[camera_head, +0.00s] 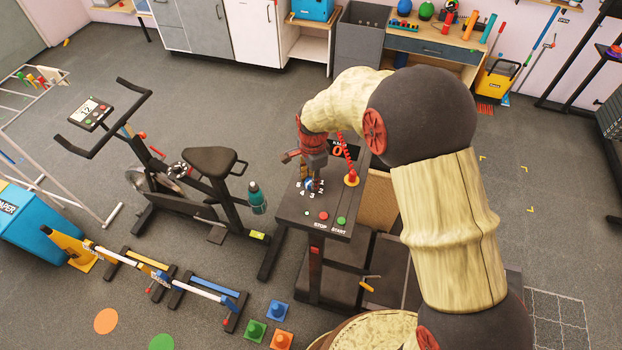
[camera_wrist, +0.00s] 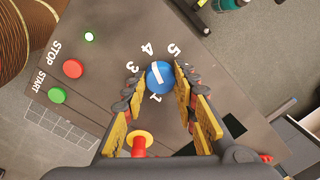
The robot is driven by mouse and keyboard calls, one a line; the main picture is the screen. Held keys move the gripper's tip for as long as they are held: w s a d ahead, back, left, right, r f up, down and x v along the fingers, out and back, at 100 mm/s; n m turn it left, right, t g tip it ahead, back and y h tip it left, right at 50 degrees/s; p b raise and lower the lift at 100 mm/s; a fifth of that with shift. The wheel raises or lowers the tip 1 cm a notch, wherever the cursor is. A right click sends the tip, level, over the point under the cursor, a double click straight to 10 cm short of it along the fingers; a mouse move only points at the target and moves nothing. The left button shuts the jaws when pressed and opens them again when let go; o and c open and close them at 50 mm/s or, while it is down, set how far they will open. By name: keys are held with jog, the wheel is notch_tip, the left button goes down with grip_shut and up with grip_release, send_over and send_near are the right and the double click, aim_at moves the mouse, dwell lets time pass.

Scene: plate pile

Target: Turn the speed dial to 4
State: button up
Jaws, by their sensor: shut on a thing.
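The speed dial (camera_wrist: 161,82) is a round blue knob with a white pointer line, set in the dark console panel (camera_head: 328,202). White numerals ring it; 1, 3, 4 and 5 are readable in the wrist view, and 2 is hidden. The pointer line slants to the upper left, roughly towards the 4; its exact setting is hard to tell. My gripper (camera_wrist: 158,72) is over the dial with its two fingers on either side, shut on it. In the head view the dial (camera_head: 308,184) is partly covered by my gripper (camera_head: 312,179).
An exercise bike (camera_head: 209,160) stands to the left.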

dwell(0.3)
jog(key=o, duration=1.1)
jog(key=shift+o, duration=0.3)
notch_tip(320, 180, up, 12)
jog(key=shift+s, duration=0.3)
jog(key=shift+d, duration=0.1)
